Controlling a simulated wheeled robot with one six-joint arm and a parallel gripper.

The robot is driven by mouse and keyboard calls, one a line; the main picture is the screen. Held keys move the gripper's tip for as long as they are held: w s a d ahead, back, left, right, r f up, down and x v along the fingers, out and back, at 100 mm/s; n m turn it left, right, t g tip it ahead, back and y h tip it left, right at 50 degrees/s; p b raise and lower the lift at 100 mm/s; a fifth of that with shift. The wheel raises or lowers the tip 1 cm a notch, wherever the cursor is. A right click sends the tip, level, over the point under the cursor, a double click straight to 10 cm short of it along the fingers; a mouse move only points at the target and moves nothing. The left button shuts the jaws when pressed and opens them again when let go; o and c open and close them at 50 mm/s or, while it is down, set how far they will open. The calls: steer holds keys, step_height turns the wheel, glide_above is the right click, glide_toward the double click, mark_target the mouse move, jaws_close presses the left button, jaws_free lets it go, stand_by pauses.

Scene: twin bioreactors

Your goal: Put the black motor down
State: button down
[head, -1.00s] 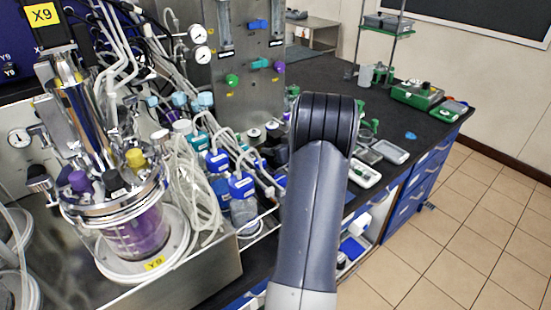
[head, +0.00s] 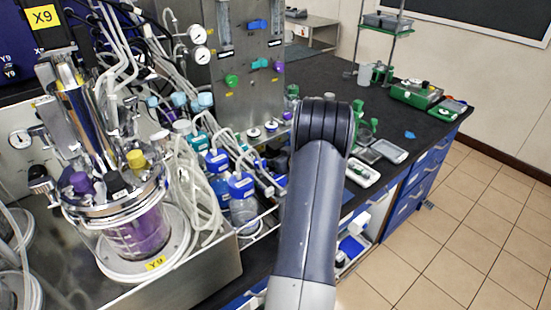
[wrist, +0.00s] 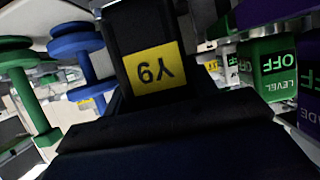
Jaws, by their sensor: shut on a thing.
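The black motor (wrist: 145,30) is a dark block with a yellow label reading Y9, upside down in the wrist view. It fills the middle of that view, close to the camera. My gripper (wrist: 150,106) is shut on it; the dark fingers are hard to tell from the motor. What lies directly beneath the motor is hidden. In the head view my arm link hides the gripper and the held motor. A glass vessel (head: 145,230) with purple liquid and a Y9 label on its base stands at the left.
Green (wrist: 22,90) and blue (wrist: 78,50) spool-shaped parts show left in the wrist view. A green block (wrist: 268,68) marked OFF and LEVEL shows right. In the head view, blue-capped bottles (head: 242,205) stand left of my arm. The black bench (head: 335,80) has some bare room at the back.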

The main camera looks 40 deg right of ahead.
steer(key=c, duration=0.8)
jaws_free()
steer(key=shift+r+p, duration=0.15)
steer(key=shift+p, duration=0.15)
steer(key=b+v, duration=0.3)
steer(key=v, duration=0.9)
